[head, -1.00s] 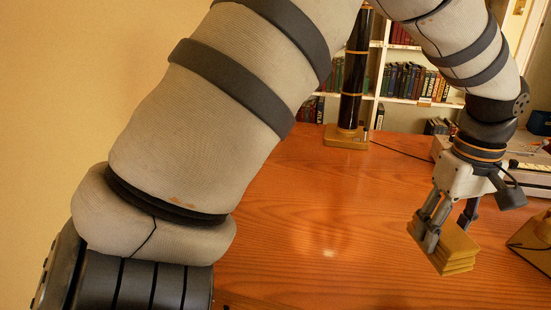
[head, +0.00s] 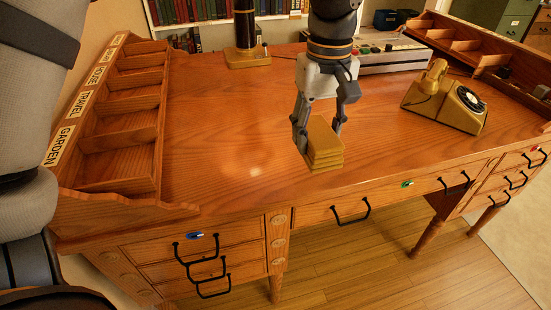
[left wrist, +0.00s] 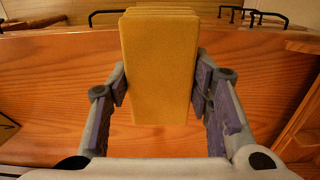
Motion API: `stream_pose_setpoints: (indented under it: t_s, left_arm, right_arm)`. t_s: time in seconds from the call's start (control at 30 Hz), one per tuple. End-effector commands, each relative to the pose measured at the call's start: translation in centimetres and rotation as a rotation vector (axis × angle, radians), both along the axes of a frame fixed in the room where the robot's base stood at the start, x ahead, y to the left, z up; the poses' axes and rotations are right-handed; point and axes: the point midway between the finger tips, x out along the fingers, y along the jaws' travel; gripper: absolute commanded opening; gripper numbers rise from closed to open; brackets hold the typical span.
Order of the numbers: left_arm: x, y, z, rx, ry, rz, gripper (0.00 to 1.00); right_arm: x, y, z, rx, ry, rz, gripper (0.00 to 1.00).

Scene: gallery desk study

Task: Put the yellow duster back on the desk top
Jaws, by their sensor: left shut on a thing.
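The yellow duster (head: 324,146) is a folded, layered yellow block. My left gripper (head: 319,125) is shut on it and holds it over the front middle of the wooden desk top (head: 220,125). In the left wrist view the duster (left wrist: 160,70) stands between the two finger pads of the gripper (left wrist: 162,95), with the desk surface behind it. I cannot tell whether the duster's lower edge touches the desk or hangs just above it. My right gripper is not in view.
A labelled wooden pigeonhole rack (head: 125,110) stands on the desk's left. A yellow rotary telephone (head: 445,100), a grey device with knobs (head: 385,55) and a lamp base (head: 248,57) stand to the right and back. The desk top left of the duster is clear.

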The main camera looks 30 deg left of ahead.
Motion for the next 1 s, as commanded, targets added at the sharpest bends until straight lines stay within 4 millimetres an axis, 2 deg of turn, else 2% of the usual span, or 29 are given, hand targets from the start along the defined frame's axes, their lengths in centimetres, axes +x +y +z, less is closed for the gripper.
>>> stream_pose_setpoints:
  t_s: [0.1,0.2,0.3,0.47,0.53,0.67,1.0]
  left_arm:
    - [0.7,3.7,-1.9,-0.006,0.004,0.006,0.24]
    - [1.0,5.7,-4.5,-0.003,0.008,0.003,0.24]
    - [1.3,7.1,-6.1,-0.003,0.005,0.002,0.24]
    - [1.5,8.2,-7.3,-0.002,0.003,0.001,0.24]
    - [1.6,8.8,-8.3,-0.001,0.003,0.001,0.24]
    - [1.5,8.7,-10.8,-0.001,0.005,-0.001,0.24]
    - [1.6,8.7,-11.0,0.0,-0.001,-0.001,0.24]
  right_arm:
    - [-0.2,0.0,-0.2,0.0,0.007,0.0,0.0]
    - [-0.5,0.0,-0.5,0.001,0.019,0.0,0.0]
    - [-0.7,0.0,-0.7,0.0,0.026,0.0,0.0]
    - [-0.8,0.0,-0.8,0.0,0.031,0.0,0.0]
    - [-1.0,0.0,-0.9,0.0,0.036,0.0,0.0]
    - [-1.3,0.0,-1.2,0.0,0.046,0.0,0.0]
    - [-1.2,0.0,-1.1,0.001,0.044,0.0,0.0]
